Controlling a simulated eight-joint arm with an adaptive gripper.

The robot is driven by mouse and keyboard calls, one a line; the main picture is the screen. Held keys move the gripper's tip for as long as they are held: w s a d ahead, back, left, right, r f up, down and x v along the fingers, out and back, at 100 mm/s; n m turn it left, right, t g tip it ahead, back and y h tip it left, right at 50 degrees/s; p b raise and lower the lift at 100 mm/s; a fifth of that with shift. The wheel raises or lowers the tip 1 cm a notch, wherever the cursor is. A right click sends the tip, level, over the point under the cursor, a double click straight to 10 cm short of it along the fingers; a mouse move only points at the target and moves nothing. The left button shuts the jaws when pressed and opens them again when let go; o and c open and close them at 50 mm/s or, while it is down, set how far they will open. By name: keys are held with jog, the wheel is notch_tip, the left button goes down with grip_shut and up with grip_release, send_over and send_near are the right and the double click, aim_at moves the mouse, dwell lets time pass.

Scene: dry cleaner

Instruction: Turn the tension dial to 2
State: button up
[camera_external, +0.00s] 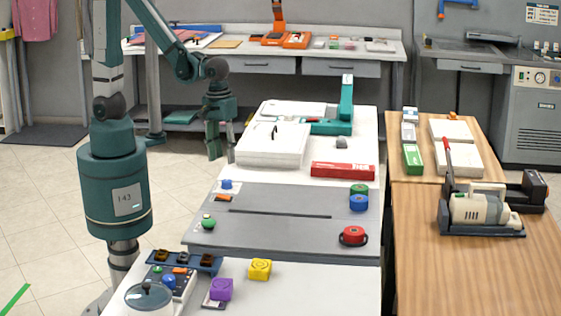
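Two blue knobs show, and I cannot tell which is the tension dial. One blue knob (227,184) sits on a small white base at the far left of the grey work surface (290,224). The other blue knob (169,282) is on a small control box at the front left. No scale numbers or pointer can be read on either. My gripper (222,152) hangs pointing down at the left edge of the white table, beyond the first knob and left of the white box. Its fingers are apart with nothing between them. It touches neither knob.
An orange piece (224,198) and a green knob (208,223) lie near the grey surface's left side. A white box (272,148) and a red box (343,170) are behind. A purple block (221,289) and yellow block (260,269) stand in front.

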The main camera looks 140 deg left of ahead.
aim_at(227, 180)
jog(key=shift+s+a+f+n, duration=0.3)
jog(key=shift+a+f+n, duration=0.1)
jog(key=shift+a+f, duration=0.1)
jog(key=shift+s+a+f+n, duration=0.3)
jog(key=shift+a+f+n, duration=0.1)
jog(key=shift+f, duration=0.1)
jog(key=shift+f, duration=0.1)
jog(key=shift+f+b, duration=1.05)
jog(key=shift+f, duration=2.7)
jog(key=c, duration=0.9)
